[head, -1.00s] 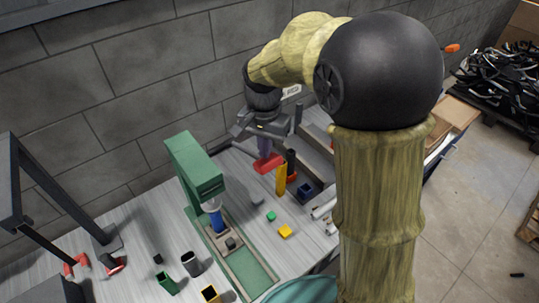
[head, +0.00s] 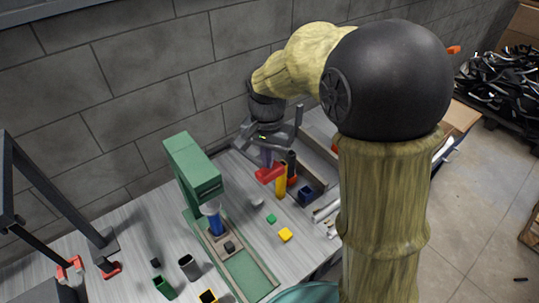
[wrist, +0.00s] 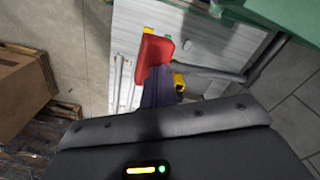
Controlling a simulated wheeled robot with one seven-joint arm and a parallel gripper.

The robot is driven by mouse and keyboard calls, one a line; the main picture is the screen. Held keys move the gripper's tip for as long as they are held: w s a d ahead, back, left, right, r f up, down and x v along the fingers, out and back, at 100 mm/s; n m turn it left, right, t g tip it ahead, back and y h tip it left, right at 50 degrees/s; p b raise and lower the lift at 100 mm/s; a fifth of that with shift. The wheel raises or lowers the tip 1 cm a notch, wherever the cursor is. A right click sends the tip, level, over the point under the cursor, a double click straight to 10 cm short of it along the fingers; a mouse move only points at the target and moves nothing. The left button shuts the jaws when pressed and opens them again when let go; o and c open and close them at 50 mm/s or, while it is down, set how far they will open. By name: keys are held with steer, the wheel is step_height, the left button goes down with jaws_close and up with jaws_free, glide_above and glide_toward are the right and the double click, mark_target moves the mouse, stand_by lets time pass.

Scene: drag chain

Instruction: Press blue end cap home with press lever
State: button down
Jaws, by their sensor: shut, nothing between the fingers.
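The green press (head: 190,165) stands left of centre on the bench, with a blue cylinder (head: 214,222) upright under its head. I cannot tell whether this blue piece is the end cap or part of the press. A small dark block (head: 229,246) sits at the base beside it. A dark blue hollow piece (head: 305,194) lies to the right of my gripper.
An upright yellow piece (head: 281,182) stands close to my fingertips. Small green (head: 271,219) and yellow (head: 285,235) blocks lie in front. Green (head: 164,288) and black (head: 188,267) hollow pieces stand at the front left. A dark frame (head: 60,210) is at far left.

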step_height(320, 180, up, 14)
steer(key=p, duration=1.2)
stand_by(0.4)
steer(key=s+d+f+n+t+b, duration=0.1)
steer(key=s+d+f+b, duration=0.2)
steer(key=f, duration=0.3)
steer(key=s+d+f+n+b, duration=0.2)
steer(key=s+d+f+b, duration=0.2)
steer(key=d+f, duration=0.1)
steer(key=s+d+f+n+t+b, duration=0.1)
steer(key=s+d+f+n+b, duration=0.1)
steer(key=s+d+f+b, duration=0.2)
step_height(320, 180, down, 4)
steer(key=shift+d+r+t, duration=0.2)
steer(key=shift+d+t, duration=0.1)
